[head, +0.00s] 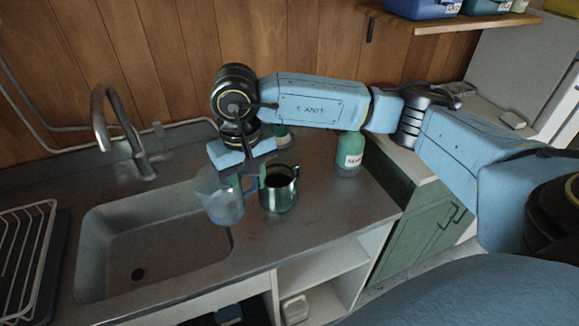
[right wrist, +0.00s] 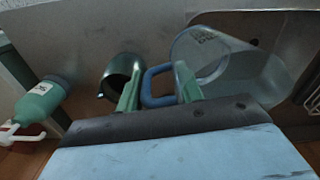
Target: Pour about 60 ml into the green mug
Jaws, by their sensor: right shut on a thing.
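The green mug (head: 279,190) stands upright on the steel counter, right of the sink. It also shows in the right wrist view (right wrist: 121,72), with a dark inside. My right gripper (head: 246,180) is shut on the blue handle (right wrist: 157,86) of a clear jug (head: 223,205). The jug is left of the mug, over the sink's right edge. It also shows in the right wrist view (right wrist: 232,65), with dark markings on its wall. I cannot tell how much liquid it holds. No stream shows. My left gripper is not in view.
A green labelled bottle (head: 349,153) stands right of the mug. Another green item (head: 281,133) is partly hidden behind my right gripper. The sink (head: 150,235) and its tap (head: 120,125) are at the left, beside a dish rack (head: 25,240). Blue boxes sit on a shelf (head: 450,22).

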